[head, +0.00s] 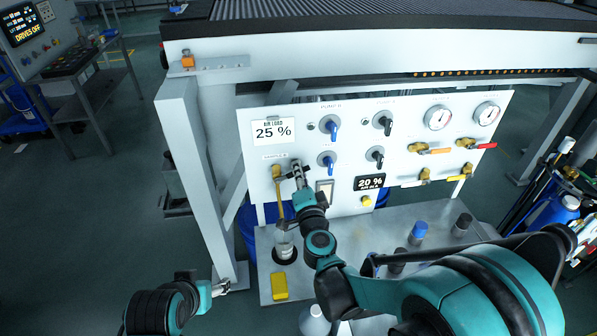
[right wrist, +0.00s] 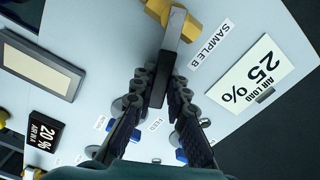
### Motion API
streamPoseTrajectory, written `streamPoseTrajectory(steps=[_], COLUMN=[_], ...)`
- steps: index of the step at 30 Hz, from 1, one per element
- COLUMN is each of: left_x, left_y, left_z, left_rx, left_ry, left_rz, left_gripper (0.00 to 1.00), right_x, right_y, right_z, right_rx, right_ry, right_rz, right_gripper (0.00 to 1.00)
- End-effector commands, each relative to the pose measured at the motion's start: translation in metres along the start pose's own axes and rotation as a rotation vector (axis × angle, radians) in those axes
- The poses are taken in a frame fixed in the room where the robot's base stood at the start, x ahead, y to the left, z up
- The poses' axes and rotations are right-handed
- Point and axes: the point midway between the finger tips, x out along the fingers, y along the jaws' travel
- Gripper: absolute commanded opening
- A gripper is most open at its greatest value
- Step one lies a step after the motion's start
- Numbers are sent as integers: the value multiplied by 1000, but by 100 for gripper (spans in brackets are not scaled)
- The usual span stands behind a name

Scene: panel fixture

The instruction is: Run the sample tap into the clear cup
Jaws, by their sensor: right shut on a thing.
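The sample tap (head: 277,171) is a brass fitting on the left of the white panel, with the label SAMPLE B beside it in the right wrist view (right wrist: 179,17). My right gripper (head: 297,172) is at the tap, its fingers shut on the grey and black tap lever (right wrist: 172,57). A thin amber-yellow vertical length, spout or stream, runs down from the tap to the clear cup (head: 284,246); I cannot tell which. The cup stands upright on a dark round base on the grey shelf. My left gripper (head: 222,287) is low, left of the shelf; its finger opening is unclear.
A yellow block (head: 279,287) lies in front of the cup. Jars with blue (head: 419,230) and dark (head: 463,222) caps stand right on the shelf (head: 345,238). Above are knobs, gauges (head: 438,117) and red, orange and yellow valve levers. My right arm covers part of the shelf.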

Motion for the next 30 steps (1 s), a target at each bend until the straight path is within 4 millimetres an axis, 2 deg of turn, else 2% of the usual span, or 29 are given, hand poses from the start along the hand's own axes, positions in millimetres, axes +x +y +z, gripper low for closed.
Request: streamPoseTrajectory(steps=[3,9,21,22,24,30], left_x=[12,22,22,22,22,22], left_y=[0,0,0,0,0,0], left_z=[9,16,16,16,16,16], left_rx=[0,0,0,0,0,0], left_ry=[0,0,0,0,0,0], left_rz=[0,0,0,0,0,0], left_gripper=[62,62,62,62,62,62], right_x=[0,0,0,0,0,0], right_y=[14,25,26,26,26,26], right_z=[2,5,5,5,5,5], right_rx=[144,352,408,408,407,405], right_ry=[0,0,-1,-1,-1,0], right_rz=[0,0,0,0,0,0], right_gripper=[0,0,0,21,36,36])
